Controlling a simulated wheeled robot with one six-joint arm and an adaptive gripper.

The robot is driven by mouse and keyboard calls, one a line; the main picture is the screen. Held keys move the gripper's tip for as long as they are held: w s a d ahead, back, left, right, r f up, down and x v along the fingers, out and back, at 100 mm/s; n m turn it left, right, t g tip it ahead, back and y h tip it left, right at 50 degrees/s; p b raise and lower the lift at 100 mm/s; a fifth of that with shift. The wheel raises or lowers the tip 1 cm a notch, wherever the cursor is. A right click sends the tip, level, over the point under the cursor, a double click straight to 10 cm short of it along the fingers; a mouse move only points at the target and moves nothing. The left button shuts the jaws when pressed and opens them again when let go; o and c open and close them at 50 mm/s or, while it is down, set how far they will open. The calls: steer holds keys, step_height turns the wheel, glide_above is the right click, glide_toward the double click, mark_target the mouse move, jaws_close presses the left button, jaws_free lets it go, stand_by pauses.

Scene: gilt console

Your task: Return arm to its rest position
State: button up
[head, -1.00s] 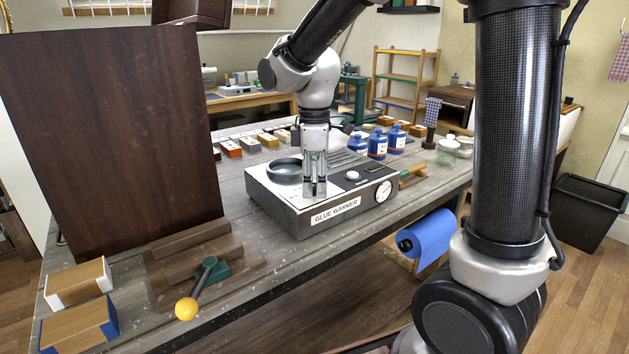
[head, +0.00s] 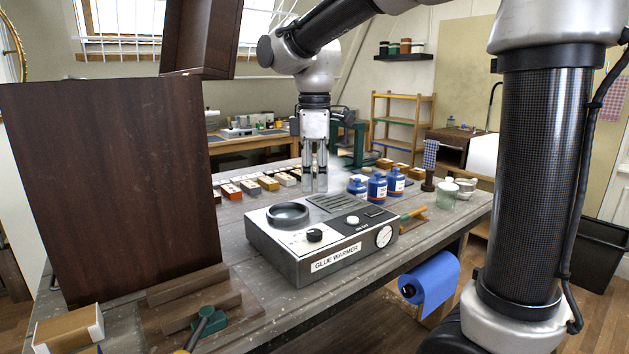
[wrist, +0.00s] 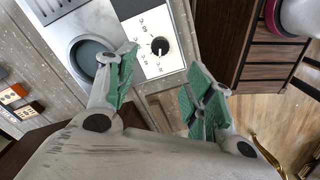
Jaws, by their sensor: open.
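My gripper (head: 315,188) points down over the workbench, and in the head view it appears above and behind the glue warmer. Its two fingers stand apart with nothing between them. In the wrist view my gripper (wrist: 165,95) shows green finger pads spread wide and empty. The glue warmer (head: 290,262) is a grey box with a round well, a black knob, slots and a dial. The wrist view shows part of the glue warmer (wrist: 150,75), with its well and knob near the left finger.
A tall dark wooden panel (head: 110,190) stands at the left. Blue bottles (head: 377,188) and a glass jar (head: 447,196) stand right of the warmer. Several small blocks (head: 250,187) lie behind it. A blue roll (head: 430,280) hangs at the bench front. A yellow-and-green tool lies at the front left.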

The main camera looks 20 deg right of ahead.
steer(key=s+d+f+m+t, duration=0.2)
steer(key=s+d+m, duration=0.5)
steer(key=s, duration=0.2)
steer(key=s+d+f+m+t, duration=0.2)
steer(key=s+d+m, duration=0.5)
steer(key=s, duration=0.3)
steer(key=shift+d, duration=0.55)
steer(key=shift+s, duration=0.1)
